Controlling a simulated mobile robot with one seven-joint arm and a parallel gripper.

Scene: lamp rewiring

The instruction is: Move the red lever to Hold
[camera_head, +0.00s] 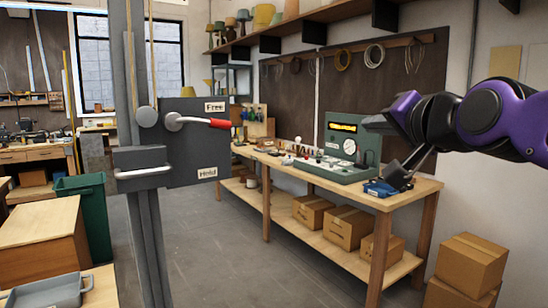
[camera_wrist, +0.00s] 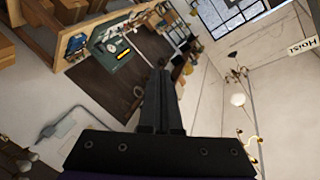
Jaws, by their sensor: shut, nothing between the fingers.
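The lever (camera_head: 195,120) is a pale metal bar with a red grip (camera_head: 220,124). It juts right, nearly level, from a pivot on a dark grey plate (camera_head: 185,150) on a post. The grip lies just below the "Free" label (camera_head: 215,106) and well above the "Hold" label (camera_head: 207,172). My gripper (camera_head: 368,122) is far right of the lever in the head view, above the workbench and apart from the lever. In the wrist view my gripper's dark fingers (camera_wrist: 161,75) are shut and empty. I cannot make out the lever in the wrist view.
A workbench (camera_head: 425,187) stands behind and right of the post, with a green instrument box (camera_head: 349,143) on it. Cardboard boxes (camera_head: 348,228) sit on its lower shelf. A green bin (camera_head: 88,225) stands left of the post. Floor between post and bench is clear.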

